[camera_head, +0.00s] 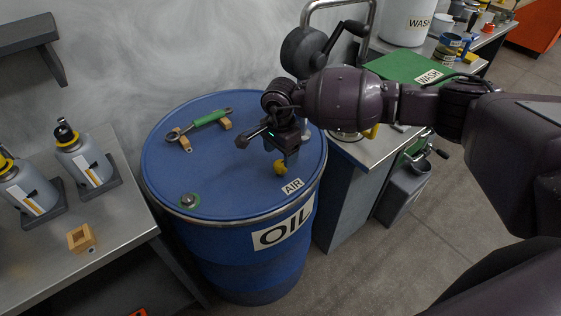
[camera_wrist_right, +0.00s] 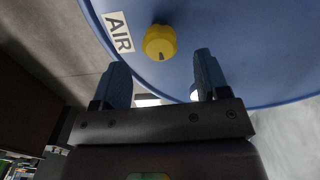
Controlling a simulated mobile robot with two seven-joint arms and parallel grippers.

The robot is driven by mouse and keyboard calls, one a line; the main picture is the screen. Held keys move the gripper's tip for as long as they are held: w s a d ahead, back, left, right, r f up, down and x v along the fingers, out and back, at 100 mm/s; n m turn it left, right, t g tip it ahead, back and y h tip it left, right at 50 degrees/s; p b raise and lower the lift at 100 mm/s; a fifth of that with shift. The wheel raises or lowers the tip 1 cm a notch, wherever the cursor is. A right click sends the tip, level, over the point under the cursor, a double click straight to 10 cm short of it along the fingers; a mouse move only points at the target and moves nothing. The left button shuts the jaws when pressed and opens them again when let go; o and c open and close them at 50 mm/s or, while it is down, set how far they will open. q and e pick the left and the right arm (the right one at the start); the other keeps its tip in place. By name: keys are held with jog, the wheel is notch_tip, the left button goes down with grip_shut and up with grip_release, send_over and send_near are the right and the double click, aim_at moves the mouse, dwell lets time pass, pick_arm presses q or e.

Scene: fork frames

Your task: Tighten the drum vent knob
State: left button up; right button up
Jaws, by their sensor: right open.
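The drum vent knob is a small yellow knob (camera_head: 280,167) on the blue drum's top (camera_head: 235,185), next to the AIR label (camera_head: 292,186). In the right wrist view the yellow knob (camera_wrist_right: 160,42) shows a dark mark and lies just beyond the fingertips, between their lines. My right gripper (camera_head: 286,155) is above the drum top, close to the knob. Its two fingers (camera_wrist_right: 167,62) are apart with nothing between them. I cannot tell the exact height gap to the knob. My left gripper is not in view.
A green-handled wrench (camera_head: 208,119) rests on wooden blocks on the drum, and a round metal cap (camera_head: 189,200) sits near its left front. A bench with bottles (camera_head: 85,160) stands left. A bench with a green WASH mat (camera_head: 405,67) stands right, close to the drum.

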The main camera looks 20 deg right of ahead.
aim_at(281, 163)
jog(key=shift+f, duration=2.1)
jog(key=c, duration=0.9)
